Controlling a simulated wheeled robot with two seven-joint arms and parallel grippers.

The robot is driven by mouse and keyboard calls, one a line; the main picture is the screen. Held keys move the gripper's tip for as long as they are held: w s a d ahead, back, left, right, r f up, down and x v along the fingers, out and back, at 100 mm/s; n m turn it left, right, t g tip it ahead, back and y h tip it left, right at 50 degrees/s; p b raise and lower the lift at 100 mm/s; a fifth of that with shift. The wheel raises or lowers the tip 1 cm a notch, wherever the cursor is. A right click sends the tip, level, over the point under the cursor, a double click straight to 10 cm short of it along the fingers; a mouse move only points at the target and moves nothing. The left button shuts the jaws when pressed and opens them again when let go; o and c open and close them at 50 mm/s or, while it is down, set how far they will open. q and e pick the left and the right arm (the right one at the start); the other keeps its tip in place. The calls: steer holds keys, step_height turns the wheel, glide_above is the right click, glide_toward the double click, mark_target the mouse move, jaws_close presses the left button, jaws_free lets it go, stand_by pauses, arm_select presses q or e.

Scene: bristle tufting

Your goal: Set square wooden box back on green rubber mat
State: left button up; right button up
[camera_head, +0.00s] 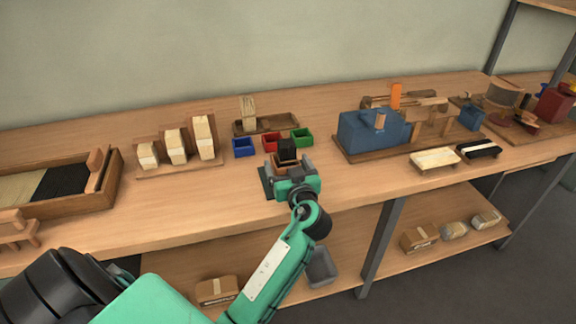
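The square wooden box (279,162) is small, with brown walls and a black bundle (287,149) standing up in it. My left gripper (287,163) reaches in from the front, its grey fingers close against both sides of the box. It looks shut on it. A dark green mat (265,183) shows at the left of the gripper, on the bench. The gripper hides most of the mat and the lower part of the box, so I cannot tell whether they touch. My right gripper is not in view.
Blue (243,148), red (271,141) and green (302,138) bins stand close behind the box. A rack of pale bristle blocks (176,147) is at the left, a blue machine (372,133) at the right. Bare bench lies left of the mat.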

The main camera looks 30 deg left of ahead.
arm_select(q)
steer(key=shift+r, duration=0.1)
steer(key=shift+p, duration=0.5)
steer(key=shift+s+d+f+b, duration=0.35)
steer(key=shift+s+d, duration=0.15)
steer(key=shift+d, duration=0.25)
steer(key=b+v, duration=0.1)
steer(key=v, duration=1.1)
steer(key=shift+r+b, duration=0.15)
steer(key=shift+b, duration=0.2)
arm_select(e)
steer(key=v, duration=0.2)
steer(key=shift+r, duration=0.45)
